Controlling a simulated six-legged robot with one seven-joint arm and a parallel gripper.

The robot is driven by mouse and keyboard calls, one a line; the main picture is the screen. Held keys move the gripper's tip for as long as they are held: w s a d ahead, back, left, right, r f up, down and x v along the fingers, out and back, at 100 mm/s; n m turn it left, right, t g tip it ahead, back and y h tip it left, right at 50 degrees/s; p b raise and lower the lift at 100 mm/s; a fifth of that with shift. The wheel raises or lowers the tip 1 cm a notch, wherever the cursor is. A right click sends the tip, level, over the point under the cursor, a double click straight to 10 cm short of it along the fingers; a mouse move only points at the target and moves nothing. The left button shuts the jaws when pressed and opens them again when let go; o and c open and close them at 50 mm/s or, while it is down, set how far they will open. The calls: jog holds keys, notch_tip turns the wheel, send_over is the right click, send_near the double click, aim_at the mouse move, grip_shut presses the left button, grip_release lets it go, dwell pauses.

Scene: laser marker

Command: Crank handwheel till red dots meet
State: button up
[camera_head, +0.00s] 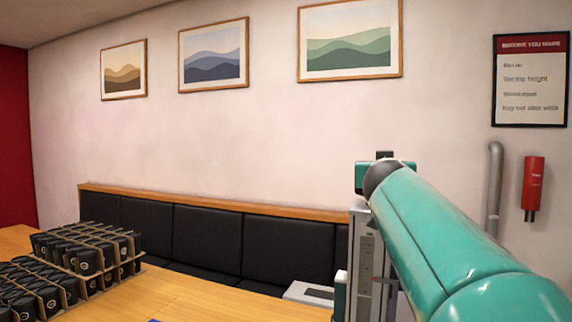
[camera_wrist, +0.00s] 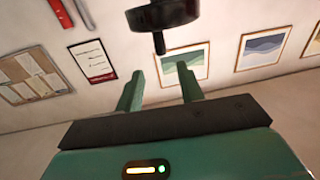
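In the wrist view, the black handwheel (camera_wrist: 162,14) shows at the top edge, partly cut off, with a short dark crank handle (camera_wrist: 158,43) sticking out from it. My gripper (camera_wrist: 160,72) is open, its two green fingers apart with nothing between them. In the picture, the handle is just above the gap between the fingertips; I cannot tell the distance in depth. In the head view, the laser marker's grey column (camera_head: 366,262) stands upright at the right, partly hidden by my teal arm. I see no red dots in either view.
A wooden table (camera_head: 185,294) carries cardboard-divided trays of black cups (camera_head: 88,260) at the left. A black padded bench (camera_head: 205,238) runs along the wall. A red extinguisher (camera_head: 533,185), a grey pipe (camera_head: 494,190) and a notice (camera_head: 530,80) are on the wall at the right.

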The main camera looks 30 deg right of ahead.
jog(key=x, duration=1.1)
jog(key=shift+f, duration=0.1)
jog(key=shift+a, duration=0.1)
grip_shut()
